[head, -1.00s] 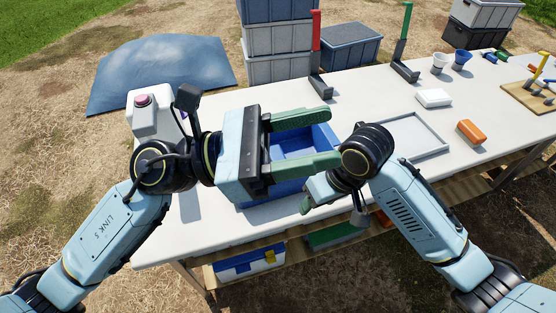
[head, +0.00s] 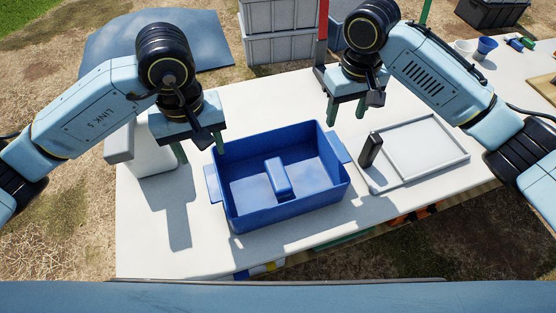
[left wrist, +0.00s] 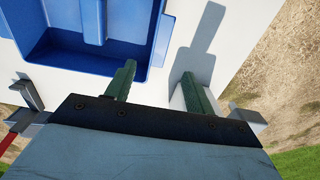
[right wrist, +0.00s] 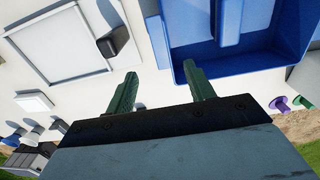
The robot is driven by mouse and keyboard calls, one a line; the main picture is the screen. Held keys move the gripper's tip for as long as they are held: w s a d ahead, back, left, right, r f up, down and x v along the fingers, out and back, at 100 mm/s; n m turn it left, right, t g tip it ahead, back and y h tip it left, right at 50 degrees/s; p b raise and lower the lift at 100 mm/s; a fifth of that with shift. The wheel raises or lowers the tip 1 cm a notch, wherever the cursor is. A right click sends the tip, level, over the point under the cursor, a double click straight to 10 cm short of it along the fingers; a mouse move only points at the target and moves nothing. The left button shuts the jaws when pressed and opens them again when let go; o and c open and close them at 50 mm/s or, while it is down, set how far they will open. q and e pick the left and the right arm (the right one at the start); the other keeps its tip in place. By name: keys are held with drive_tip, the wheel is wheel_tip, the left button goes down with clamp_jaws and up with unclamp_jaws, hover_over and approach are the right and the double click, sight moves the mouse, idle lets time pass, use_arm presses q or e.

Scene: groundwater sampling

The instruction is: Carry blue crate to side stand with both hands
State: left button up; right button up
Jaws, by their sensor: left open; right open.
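The blue crate (head: 292,211) stands upright on the white table. It has a blue divider piece (head: 277,176) inside and a tab handle on its left (head: 212,184) and right (head: 338,148) ends. My left gripper (head: 200,149) is open and empty above the table, by the crate's back left corner. My right gripper (head: 347,110) is open and empty behind the crate's right end. In the left wrist view the crate (left wrist: 150,68) lies beyond the fingers, as it does in the right wrist view (right wrist: 240,62). I cannot make out a side stand.
A grey tray (head: 378,183) lies right of the crate, with a dark upright block (head: 370,150) at its left edge. A white device (head: 150,160) stands at the left, partly hidden by my left arm. Stacked grey bins (head: 280,47) stand behind the table. The table (head: 150,240) is clear at front left.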

sight(213, 182)
use_arm(q)
drive_tip(key=f, duration=1.3)
drive_tip(key=shift+s+f, duration=0.2)
drive_tip(key=shift+s, duration=0.05)
use_arm(e)
drive_tip(key=f, duration=1.3)
drive_tip(key=shift+s+f, duration=0.2)
use_arm(q)
clamp_jaws()
use_arm(e)
clamp_jaws()
